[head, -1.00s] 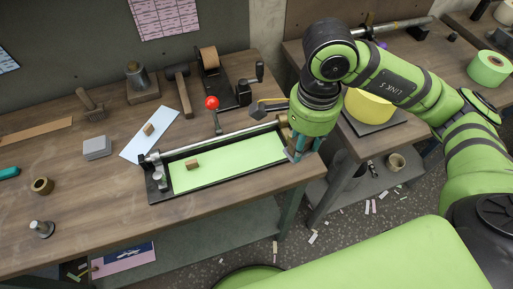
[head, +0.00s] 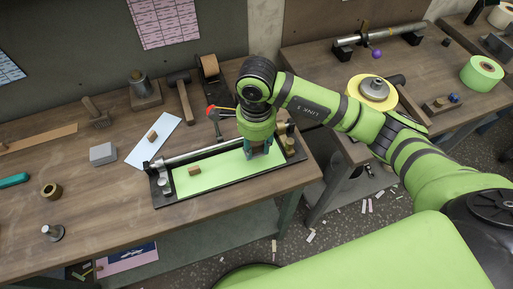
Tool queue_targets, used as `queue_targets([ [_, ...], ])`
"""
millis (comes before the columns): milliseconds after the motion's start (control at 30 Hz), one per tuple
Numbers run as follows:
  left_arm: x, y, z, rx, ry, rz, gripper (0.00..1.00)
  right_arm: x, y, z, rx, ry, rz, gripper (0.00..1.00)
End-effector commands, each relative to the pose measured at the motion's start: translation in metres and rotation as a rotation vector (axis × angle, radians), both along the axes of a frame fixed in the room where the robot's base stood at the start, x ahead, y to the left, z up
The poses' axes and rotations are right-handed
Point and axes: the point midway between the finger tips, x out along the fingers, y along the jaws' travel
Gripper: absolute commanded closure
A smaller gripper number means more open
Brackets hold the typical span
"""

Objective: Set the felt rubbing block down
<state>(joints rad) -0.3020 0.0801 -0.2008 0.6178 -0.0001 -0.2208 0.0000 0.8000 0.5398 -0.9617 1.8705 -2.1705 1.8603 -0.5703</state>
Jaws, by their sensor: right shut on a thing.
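My right gripper (head: 258,152) reaches down over the right part of the green sheet (head: 222,171) in the black tray with a metal bar. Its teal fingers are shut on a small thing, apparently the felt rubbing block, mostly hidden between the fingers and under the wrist. I cannot tell whether it touches the sheet. A small brown block (head: 194,171) lies on the left part of the sheet. My left gripper is not in view.
Another small brown block (head: 152,136) lies on a pale blue strip (head: 140,154) left of the tray. A grey block (head: 103,154) is farther left. A red-knobbed crank (head: 211,112) stands just behind my gripper.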

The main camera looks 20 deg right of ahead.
Motion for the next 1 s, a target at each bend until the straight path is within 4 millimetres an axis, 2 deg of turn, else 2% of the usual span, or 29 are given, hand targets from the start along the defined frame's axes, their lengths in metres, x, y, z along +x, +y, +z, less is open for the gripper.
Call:
queue_targets([
  [100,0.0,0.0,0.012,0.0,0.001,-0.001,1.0,-0.002,0.0,-0.017,0.0,0.007,-0.001,0.97],
  [233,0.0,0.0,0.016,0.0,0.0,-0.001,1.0,-0.001,0.0,-0.031,0.0,0.004,-0.001,0.97],
  [633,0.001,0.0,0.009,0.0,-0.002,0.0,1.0,-0.001,-0.001,-0.039,0.0,0.0,0.0,0.97],
  [667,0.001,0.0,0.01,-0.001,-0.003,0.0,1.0,-0.001,-0.001,-0.038,0.0,0.001,0.0,0.59],
  [700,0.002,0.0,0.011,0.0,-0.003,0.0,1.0,-0.001,-0.001,-0.037,0.0,0.001,0.0,0.43],
  [733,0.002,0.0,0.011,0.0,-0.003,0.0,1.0,-0.001,-0.001,-0.037,0.0,0.001,0.0,0.4],
  [1000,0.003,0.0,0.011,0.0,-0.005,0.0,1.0,-0.001,-0.001,-0.037,0.0,0.001,0.0,0.4],
])
